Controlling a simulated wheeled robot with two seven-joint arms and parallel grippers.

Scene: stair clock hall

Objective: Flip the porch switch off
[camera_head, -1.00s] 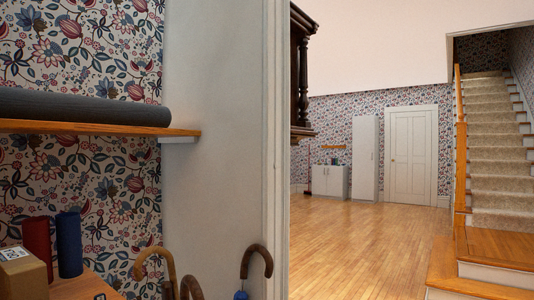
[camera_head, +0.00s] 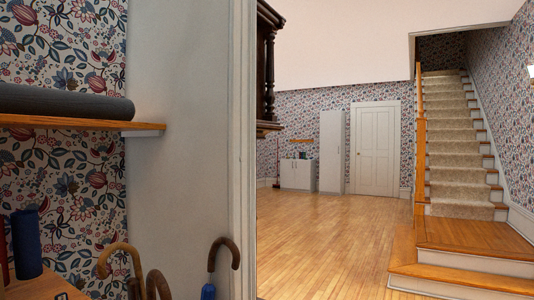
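No porch switch can be made out in the head view. A small bright white patch (camera_head: 531,71) shows on the papered wall at the far right edge; I cannot tell what it is. Neither of my grippers is in view.
A white wall end (camera_head: 185,150) stands close on the left, with a wooden shelf (camera_head: 140,126) holding a dark roll (camera_head: 65,102) and several cane handles (camera_head: 222,248) below. Open wooden floor (camera_head: 325,230) lies beyond. Carpeted stairs (camera_head: 457,150) rise at right; a white door (camera_head: 375,148) is at the back.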

